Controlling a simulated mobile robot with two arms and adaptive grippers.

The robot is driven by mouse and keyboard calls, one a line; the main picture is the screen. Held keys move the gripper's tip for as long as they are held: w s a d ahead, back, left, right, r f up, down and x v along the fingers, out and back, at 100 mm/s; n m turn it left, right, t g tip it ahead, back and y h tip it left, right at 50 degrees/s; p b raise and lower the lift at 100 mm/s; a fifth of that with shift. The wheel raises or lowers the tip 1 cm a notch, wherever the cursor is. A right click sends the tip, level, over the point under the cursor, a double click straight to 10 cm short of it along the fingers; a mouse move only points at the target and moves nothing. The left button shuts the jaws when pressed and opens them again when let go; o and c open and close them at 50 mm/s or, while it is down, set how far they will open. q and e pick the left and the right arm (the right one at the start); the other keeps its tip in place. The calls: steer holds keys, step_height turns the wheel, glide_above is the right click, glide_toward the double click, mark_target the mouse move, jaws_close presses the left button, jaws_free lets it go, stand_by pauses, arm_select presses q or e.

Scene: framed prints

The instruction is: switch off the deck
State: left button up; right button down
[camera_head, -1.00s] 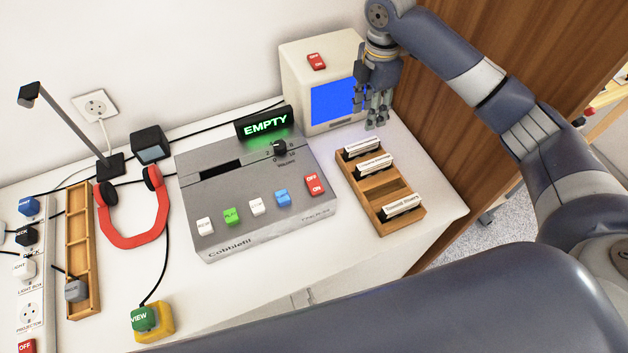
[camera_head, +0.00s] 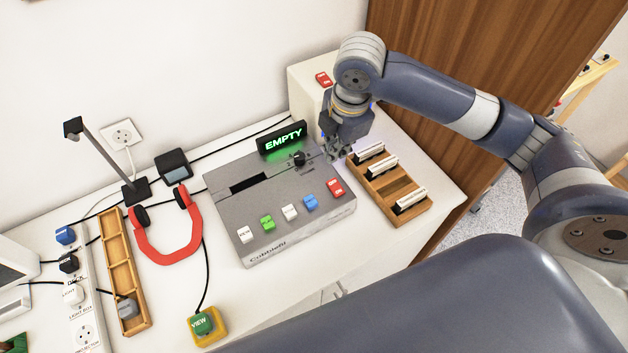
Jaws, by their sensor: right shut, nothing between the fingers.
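The deck (camera_head: 285,218) is a grey box on the white table. It has a dark slot, a black knob (camera_head: 299,158) and a row of buttons along its front. Its red ON/OFF switch (camera_head: 335,187) is at the right end of that row. A display (camera_head: 282,139) behind the deck glows green with "EMPTY". My right gripper (camera_head: 338,155) is shut and empty, pointing down near the deck's back right corner, above and behind the red switch and apart from it. My left gripper is out of view.
A wooden rack (camera_head: 403,187) with white-labelled cartridges stands right of the deck. A cream box (camera_head: 304,90) with a red switch is behind my gripper. Red headphones (camera_head: 166,246), a wooden tray (camera_head: 116,256), a power strip (camera_head: 85,314) and a green VIEW button (camera_head: 203,325) lie left.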

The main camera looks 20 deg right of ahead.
steer(key=p, duration=0.2)
glide_toward(336, 187)
steer(key=f, duration=0.2)
steer(key=w+a+f, duration=0.1)
steer(key=f, duration=0.1)
steer(key=w+a+f, duration=0.1)
steer(key=f, duration=0.1)
steer(key=shift+a+f, duration=0.1)
steer(key=shift+f, duration=0.25)
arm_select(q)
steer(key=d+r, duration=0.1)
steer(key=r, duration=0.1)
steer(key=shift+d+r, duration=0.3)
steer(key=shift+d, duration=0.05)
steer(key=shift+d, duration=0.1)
arm_select(e)
steer(key=shift+w, duration=0.1)
